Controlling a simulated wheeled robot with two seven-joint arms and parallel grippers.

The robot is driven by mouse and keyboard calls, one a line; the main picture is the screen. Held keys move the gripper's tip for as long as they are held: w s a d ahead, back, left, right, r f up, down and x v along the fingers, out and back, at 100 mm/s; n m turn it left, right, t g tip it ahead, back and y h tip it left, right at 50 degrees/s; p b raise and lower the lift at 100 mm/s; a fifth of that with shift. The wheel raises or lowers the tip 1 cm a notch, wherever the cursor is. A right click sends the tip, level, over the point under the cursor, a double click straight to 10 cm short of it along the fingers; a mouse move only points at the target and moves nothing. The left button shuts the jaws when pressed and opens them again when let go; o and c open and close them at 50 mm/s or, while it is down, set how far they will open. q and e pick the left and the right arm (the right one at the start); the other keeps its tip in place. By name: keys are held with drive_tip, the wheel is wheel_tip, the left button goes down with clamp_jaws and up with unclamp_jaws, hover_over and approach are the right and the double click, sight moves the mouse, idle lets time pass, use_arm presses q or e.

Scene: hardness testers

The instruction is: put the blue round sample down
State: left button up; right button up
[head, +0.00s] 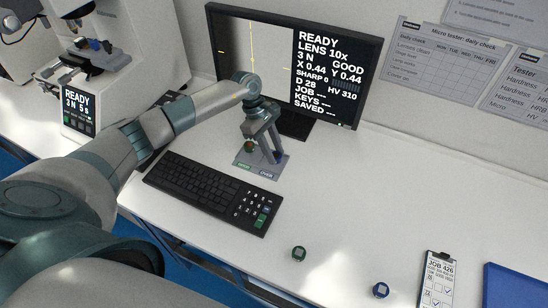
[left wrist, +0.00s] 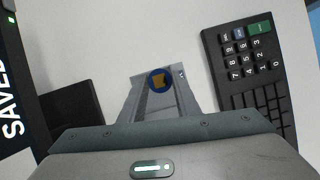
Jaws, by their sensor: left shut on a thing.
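My left gripper (head: 264,148) is shut, its fingers pointing down over a small grey plate (head: 270,172) with a green and a blue label. In the left wrist view, a blue round sample (left wrist: 159,79) with a gold-coloured square face shows at the fingertips. The gap between it and the plate cannot be told. In the head view, a small reddish and green piece (head: 249,147) shows by the left finger, partly hidden. Another blue round sample (head: 380,290), with a pale square face, stands on the bench at the front. My right gripper is not in view.
A keyboard (head: 210,190) lies close to the plate, with a monitor (head: 345,60) behind it. A green round sample (head: 299,253) stands on the bench. A job card (head: 438,280) and a blue mat (head: 515,285) lie at the right. The bench's right middle is clear.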

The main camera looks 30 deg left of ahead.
use_arm(q)
drive_tip(key=shift+f+p, duration=0.3)
drive_tip(key=shift+p, duration=0.05)
drive_tip(key=shift+f+p, duration=0.8)
drive_tip(key=shift+f, duration=0.8)
drive_tip(key=shift+f, duration=0.1)
drive_tip(key=shift+s+f, duration=0.1)
